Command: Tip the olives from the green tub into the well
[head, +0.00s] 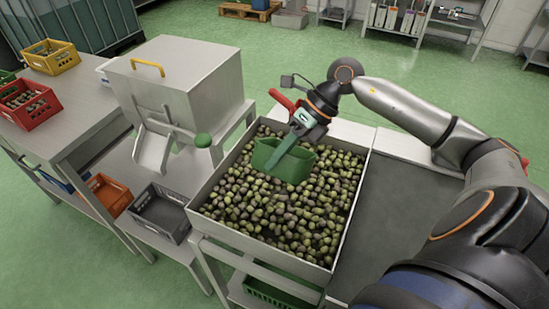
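A green tub (268,155) is above the olive-filled steel well (366,187), toward its back middle. It looks tilted, and I cannot see whether olives are inside it. My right gripper (297,133) reaches in from the right and appears shut on the tub's rim or wall, though the fingertips are partly hidden. Green and dark purple olives (290,215) cover the well floor, heaped around and under the tub. I cannot tell whether the tub touches them. My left gripper is not in view.
Crates (160,212) sit further left. A dark bare surface (395,215) lies right of the well.

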